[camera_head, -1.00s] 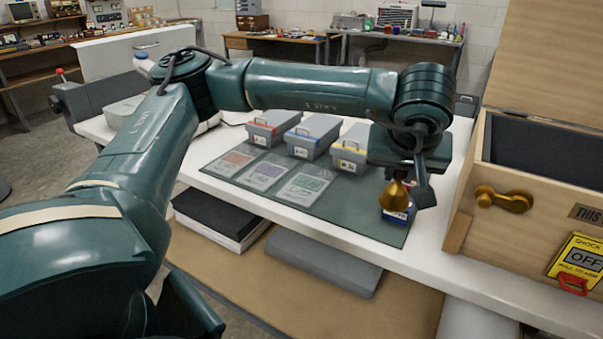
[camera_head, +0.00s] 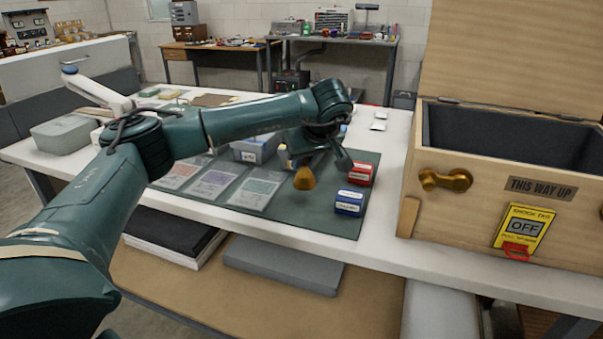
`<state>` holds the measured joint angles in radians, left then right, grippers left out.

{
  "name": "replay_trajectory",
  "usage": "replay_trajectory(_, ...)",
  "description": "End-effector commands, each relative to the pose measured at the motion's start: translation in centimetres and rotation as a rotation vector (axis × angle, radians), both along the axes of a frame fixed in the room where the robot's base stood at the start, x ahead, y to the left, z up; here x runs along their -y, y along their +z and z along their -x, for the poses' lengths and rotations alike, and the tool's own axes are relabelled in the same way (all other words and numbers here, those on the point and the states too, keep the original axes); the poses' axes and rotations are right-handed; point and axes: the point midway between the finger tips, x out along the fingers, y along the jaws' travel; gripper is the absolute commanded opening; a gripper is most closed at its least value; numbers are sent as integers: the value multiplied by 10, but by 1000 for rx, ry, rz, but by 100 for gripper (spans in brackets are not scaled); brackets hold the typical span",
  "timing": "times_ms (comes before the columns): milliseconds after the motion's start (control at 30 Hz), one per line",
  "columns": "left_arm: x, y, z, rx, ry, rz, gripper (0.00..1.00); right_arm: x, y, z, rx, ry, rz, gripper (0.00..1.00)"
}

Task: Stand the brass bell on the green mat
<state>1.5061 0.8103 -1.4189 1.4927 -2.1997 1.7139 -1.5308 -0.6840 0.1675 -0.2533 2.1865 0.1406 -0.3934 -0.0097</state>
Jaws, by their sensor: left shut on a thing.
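The brass bell (camera_head: 304,179) hangs from my left gripper (camera_head: 303,163), which is shut on its upper part. The bell is mouth down and slightly tilted. The green mat (camera_head: 312,214) lies on the white table, and in the head view the bell shows against it, left of two small blocks. It seems to be above the mat, but I cannot tell the gap. My left wrist hides part of the mat's back and most of the gripper's fingers. My right gripper is not in view.
A blue block (camera_head: 349,203) and a red block (camera_head: 360,173) stand on the mat's right side. A grey bin (camera_head: 256,149) stands behind. A large wooden crate (camera_head: 480,212) is at right.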

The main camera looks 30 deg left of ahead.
Motion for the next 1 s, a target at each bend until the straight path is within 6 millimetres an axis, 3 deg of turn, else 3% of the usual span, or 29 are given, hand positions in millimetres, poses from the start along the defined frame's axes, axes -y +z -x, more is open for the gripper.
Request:
replay_trajectory(267,0,-34,0,0,-1,0,0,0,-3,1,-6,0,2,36)
replay_trajectory(633,0,-40,0,0,-1,0,0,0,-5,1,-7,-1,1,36)
replay_trajectory(667,0,-40,1,-1,-1,1,20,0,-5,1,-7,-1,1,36)
replay_trajectory(900,0,-40,0,-1,-1,1,40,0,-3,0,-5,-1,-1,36)
replay_trajectory(1000,0,-40,0,-1,-1,1,41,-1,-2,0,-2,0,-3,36)
